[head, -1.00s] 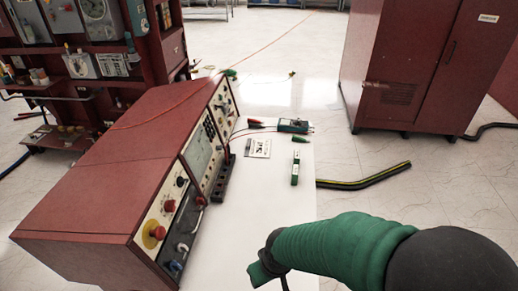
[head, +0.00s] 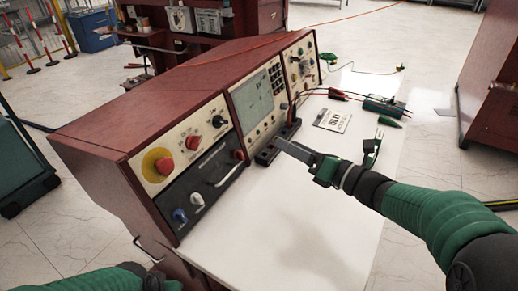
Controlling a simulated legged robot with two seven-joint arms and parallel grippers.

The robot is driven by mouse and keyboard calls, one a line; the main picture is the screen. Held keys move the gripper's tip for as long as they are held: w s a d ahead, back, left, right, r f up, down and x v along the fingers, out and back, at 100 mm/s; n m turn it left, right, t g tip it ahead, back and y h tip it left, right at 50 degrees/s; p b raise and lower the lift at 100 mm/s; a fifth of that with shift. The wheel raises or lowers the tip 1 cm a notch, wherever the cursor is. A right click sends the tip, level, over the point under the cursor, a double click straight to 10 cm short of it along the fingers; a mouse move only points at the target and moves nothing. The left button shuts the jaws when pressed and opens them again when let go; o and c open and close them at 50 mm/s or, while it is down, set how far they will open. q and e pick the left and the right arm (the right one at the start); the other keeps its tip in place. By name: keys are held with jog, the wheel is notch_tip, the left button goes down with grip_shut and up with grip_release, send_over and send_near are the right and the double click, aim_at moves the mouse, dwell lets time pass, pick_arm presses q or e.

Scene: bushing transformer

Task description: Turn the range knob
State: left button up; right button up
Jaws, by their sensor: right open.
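The red test console (head: 130,110) stands on a white table (head: 300,215), its panels facing right. Its near panel has a red button on a yellow disc (head: 165,165), a red knob (head: 193,142) and a black knob (head: 218,121). Below are a white knob (head: 197,199), a blue knob (head: 179,215) and a small red knob (head: 238,154). The far panel has a dark knob (head: 295,60). Labels are too small to read, so I cannot tell which is the range knob. My right gripper (head: 285,146) is open, in front of the screen section. My left forearm shows at the bottom left; its gripper is out of view.
A black terminal block (head: 268,153) lies along the console's foot near my right gripper. A paper card (head: 333,120), a green meter (head: 385,107) with red leads and a green tool (head: 373,147) lie on the table. The near tabletop is clear.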

jog(key=a+n+g+y, duration=0.1)
jog(key=a+n, duration=0.2)
jog(key=a, duration=0.1)
send_near(225, 123)
jog(key=b+x, duration=0.1)
jog(key=x, duration=0.8)
jog(key=shift+s+a, duration=0.2)
jog(key=shift+a, duration=0.35)
jog(key=shift+d+m, duration=0.3)
jog(key=shift+d, duration=0.45)
jog(key=shift+c, duration=0.6)
jog(key=shift+d, duration=0.1)
jog(key=shift+c, duration=2.3)
jog(key=shift+s+a, duration=0.15)
jog(key=shift+a, duration=0.15)
jog(key=c, duration=0.5)
grip_shut()
pick_arm(q)
jog(key=shift+s+a+f, duration=0.15)
jog(key=shift+a+f, duration=0.9)
jog(key=shift+f, duration=0.2)
